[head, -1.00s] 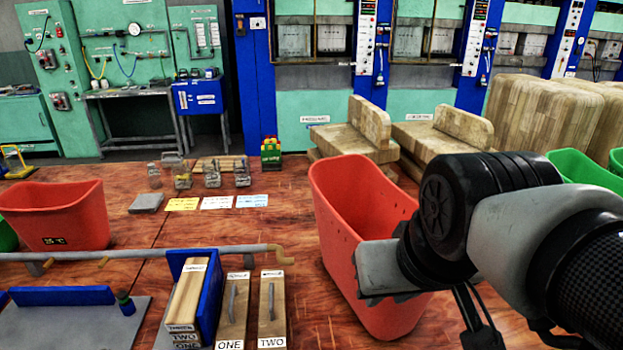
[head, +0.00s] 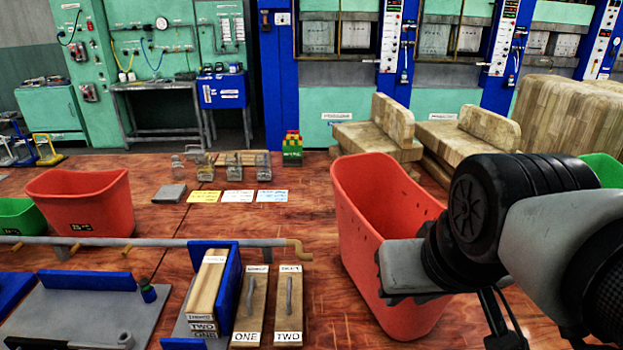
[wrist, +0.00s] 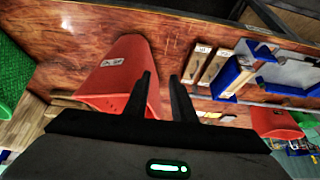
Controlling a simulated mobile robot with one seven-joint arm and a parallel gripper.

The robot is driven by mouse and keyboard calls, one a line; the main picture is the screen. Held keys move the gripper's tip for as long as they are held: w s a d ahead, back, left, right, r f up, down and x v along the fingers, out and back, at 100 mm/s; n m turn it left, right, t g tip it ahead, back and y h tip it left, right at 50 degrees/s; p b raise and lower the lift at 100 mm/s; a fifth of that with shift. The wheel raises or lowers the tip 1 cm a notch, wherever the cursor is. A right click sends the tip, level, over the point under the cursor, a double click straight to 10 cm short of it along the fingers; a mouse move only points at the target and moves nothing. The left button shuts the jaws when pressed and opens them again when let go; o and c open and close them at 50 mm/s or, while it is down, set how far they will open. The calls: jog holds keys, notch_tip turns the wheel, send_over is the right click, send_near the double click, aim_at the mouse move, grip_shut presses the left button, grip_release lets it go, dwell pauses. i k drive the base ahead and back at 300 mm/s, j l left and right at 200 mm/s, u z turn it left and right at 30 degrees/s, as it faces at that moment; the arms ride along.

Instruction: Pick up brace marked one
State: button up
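The brace marked ONE (head: 250,302) is a flat wooden board with a grey handle, lying on the brown table at the lower middle of the head view. The similar brace marked TWO (head: 288,300) lies just to its right. In the wrist view, brace ONE (wrist: 214,68) appears between brace TWO (wrist: 196,66) and a blue holder (wrist: 233,76); their labels are unreadable there. My gripper (wrist: 160,76) is open, with an empty gap between its two dark fingers. It is beside the red bin (head: 375,215), apart from the braces.
The blue holder (head: 230,300) with wooden blocks stands immediately left of brace ONE. A grey rail (head: 150,242) runs behind them. Another red bin (head: 85,205) is at the left. Coloured cards (head: 238,196) lie farther back. The table between brace TWO and the near red bin is clear.

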aim_at(249, 324)
jog(key=j, duration=1.45)
